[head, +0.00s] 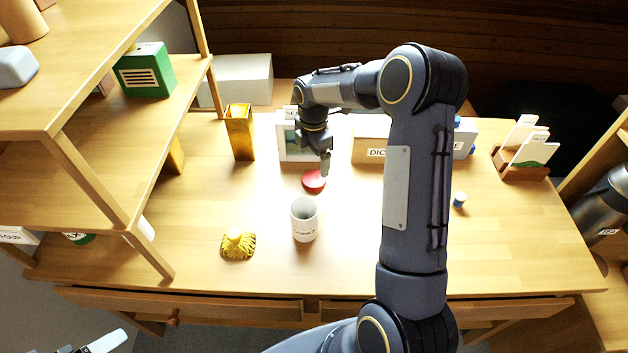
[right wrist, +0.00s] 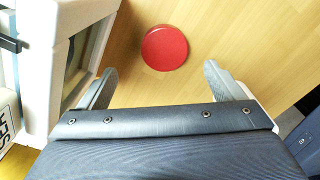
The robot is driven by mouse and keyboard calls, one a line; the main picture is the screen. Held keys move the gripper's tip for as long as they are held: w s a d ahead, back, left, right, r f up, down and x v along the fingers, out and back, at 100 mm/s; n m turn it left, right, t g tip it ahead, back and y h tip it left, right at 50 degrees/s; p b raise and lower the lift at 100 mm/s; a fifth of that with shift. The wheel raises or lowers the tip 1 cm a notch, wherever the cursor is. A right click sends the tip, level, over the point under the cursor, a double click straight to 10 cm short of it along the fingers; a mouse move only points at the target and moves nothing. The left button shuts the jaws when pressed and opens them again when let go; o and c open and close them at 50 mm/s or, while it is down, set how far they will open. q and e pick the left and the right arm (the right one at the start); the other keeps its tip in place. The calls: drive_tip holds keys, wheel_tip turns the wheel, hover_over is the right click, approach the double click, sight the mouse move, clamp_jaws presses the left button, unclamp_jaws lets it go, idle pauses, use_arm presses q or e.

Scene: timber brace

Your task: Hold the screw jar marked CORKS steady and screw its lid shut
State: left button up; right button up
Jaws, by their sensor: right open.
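The white jar (head: 304,222) stands upright on the table with its open top showing; the small print on its front is too blurred to read surely. The red round lid (head: 314,181) lies on the table just behind the jar, apart from it. It also shows in the right wrist view (right wrist: 164,48), beyond the fingertips. My right gripper (head: 325,168) points down just above and behind the lid; its fingers (right wrist: 160,82) are spread and empty. Part of my left gripper (head: 100,343) shows at the bottom left corner, well away from the jar; its jaws are mostly cut off.
A yellow brush-like thing (head: 238,244) lies left of the jar. A box marked DIC (head: 371,142) is at the back. Shelves (head: 110,215) rise at left.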

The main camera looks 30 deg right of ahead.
sight(314, 179)
drive_tip(key=shift+f, duration=1.15)
drive_tip(key=shift+s, duration=0.1)
drive_tip(key=f, duration=0.2)
drive_tip(key=f+p, duration=0.1)
drive_tip(key=f, duration=0.2)
drive_tip(key=shift+s+a+f, duration=0.1)
drive_tip(key=shift+s, duration=0.1)
drive_tip(key=c, duration=1.1)
drive_tip(key=shift+o, duration=0.2)
